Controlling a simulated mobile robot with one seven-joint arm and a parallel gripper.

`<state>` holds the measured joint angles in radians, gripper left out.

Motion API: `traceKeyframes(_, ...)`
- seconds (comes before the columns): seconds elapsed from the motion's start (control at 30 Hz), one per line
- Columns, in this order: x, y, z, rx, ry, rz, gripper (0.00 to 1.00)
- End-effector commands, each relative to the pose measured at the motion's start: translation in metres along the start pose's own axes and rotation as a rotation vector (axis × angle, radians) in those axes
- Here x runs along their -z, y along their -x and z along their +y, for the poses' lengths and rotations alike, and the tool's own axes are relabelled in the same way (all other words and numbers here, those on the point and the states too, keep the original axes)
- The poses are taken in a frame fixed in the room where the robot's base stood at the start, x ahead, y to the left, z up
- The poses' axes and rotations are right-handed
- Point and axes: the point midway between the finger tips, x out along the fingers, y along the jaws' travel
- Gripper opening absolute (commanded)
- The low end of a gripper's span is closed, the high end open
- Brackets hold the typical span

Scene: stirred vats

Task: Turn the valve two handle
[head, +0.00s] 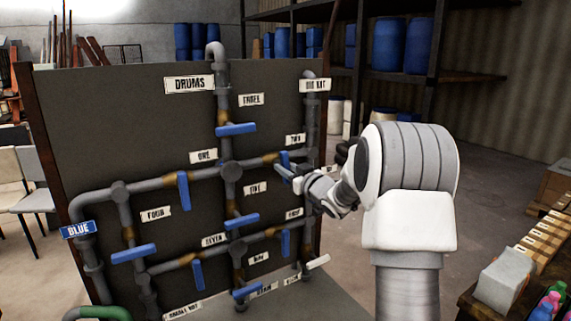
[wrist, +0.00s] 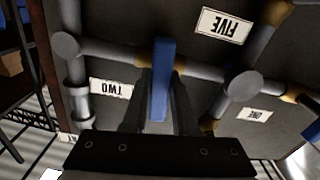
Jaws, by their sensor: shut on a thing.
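The valve two handle (wrist: 161,85) is a blue lever on a grey pipe (wrist: 107,49) with brown fittings. In the wrist view it lies across the pipe, beside the upside-down TWO label (wrist: 111,89). My gripper (wrist: 163,105) is shut on this handle, one dark finger on each side. In the head view my gripper (head: 288,173) is at the right part of the pipe board, below the TWO label (head: 295,139). There only small parts of the blue handle (head: 284,157) show; the gripper hides the rest.
Other blue valve handles surround it: valve one (head: 183,190) to the left, valve three (head: 236,129) above, more below. The dark board (head: 110,120) stands behind the pipes. A table with boxes (head: 535,245) and bottles is at the lower right. Floor is clear right of the board.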

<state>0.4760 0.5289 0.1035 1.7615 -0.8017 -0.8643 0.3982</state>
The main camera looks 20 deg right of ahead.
Motion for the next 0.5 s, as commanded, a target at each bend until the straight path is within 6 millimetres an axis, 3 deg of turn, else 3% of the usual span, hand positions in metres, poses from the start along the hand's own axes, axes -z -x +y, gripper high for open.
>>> traceKeyframes(0.5, -0.0012, 0.0005, 0.0004, -0.001, -0.146, -0.003, 0.0)
